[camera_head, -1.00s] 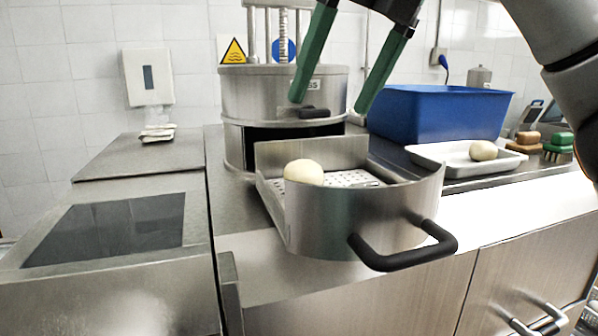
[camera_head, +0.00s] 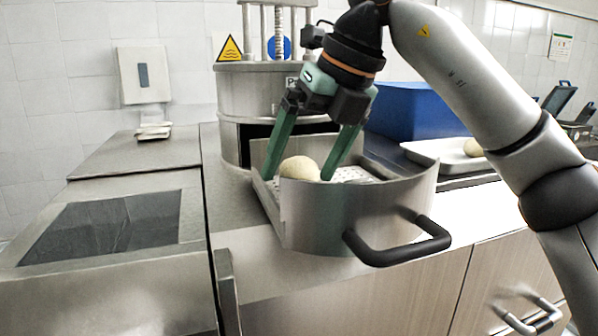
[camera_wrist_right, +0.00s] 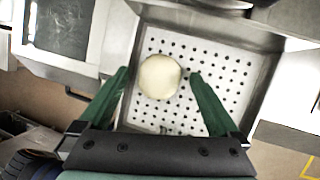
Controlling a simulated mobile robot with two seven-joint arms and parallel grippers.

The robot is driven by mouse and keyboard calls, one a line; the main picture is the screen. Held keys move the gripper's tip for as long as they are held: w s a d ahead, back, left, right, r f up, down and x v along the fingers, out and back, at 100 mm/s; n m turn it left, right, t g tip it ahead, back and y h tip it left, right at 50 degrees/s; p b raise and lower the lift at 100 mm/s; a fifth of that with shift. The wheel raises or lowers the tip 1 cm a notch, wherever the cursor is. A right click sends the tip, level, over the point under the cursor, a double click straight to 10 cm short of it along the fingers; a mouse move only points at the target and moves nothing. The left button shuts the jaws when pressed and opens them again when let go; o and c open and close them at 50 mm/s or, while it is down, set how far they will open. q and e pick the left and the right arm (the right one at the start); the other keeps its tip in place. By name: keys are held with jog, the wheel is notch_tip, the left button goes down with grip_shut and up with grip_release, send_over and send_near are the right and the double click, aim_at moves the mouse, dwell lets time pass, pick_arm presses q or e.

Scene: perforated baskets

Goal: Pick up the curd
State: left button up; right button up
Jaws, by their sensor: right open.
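The curd (camera_head: 300,169), a pale round ball, sits in a perforated metal drawer basket (camera_head: 330,218). My right gripper (camera_head: 298,178) is open, with its green fingers pointing down into the basket, one on each side of the curd in the head view. In the right wrist view the curd (camera_wrist_right: 160,76) lies on the perforated floor (camera_wrist_right: 222,72), slightly ahead of the open fingertips (camera_wrist_right: 159,73). I cannot tell whether a finger touches it. My left gripper is not in view.
The basket has a black handle (camera_head: 400,246) at its front. A steel press (camera_head: 262,92) stands behind it. A blue bin (camera_head: 412,108) and a white tray (camera_head: 440,151) with another pale ball (camera_head: 473,148) are at right. The counter at left (camera_head: 140,157) is mostly clear.

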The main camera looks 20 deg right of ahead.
jog(key=c, duration=1.5)
